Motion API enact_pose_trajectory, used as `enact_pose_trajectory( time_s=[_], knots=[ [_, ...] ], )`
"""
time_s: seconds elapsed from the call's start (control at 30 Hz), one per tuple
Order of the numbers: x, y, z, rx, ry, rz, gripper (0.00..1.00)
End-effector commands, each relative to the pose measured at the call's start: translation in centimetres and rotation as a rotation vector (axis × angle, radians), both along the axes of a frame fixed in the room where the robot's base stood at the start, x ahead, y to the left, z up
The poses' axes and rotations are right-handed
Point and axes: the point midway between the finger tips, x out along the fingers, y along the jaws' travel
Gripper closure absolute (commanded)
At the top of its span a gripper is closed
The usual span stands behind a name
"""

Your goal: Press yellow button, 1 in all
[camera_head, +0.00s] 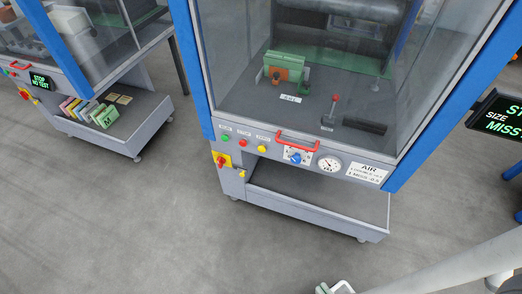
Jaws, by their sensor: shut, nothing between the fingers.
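The yellow button (262,149) is a small round button on the grey front panel of the middle machine. It is the rightmost of a row, with a red button (242,142) and a green button (225,138) to its left. Each has a small white label above it. My gripper (336,288) shows only in part at the bottom edge, below and to the right of the panel. It is shut and empty, well apart from the button. Its lower part is cut off by the frame.
A red handle (298,141), a blue knob (296,157) and a gauge (330,165) sit right of the button. A red knob on a yellow plate (221,155) is below left. An empty grey shelf (318,205) juts out underneath. Another machine stands left; the floor (150,220) is clear.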

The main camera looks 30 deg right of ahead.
Motion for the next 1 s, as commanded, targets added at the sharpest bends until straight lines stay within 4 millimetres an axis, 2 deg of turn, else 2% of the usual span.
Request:
enact_pose_trajectory(
  time_s=[0.57, 0.77, 1.0],
  knots=[
    [0.4, 0.0, -0.5, 0.004, 0.000, -0.001, 1.00],
    [2.5, 0.0, -3.5, 0.023, 0.018, -0.007, 1.00],
    [6.9, -0.2, -8.2, 0.057, 0.050, -0.027, 1.00]
  ],
)
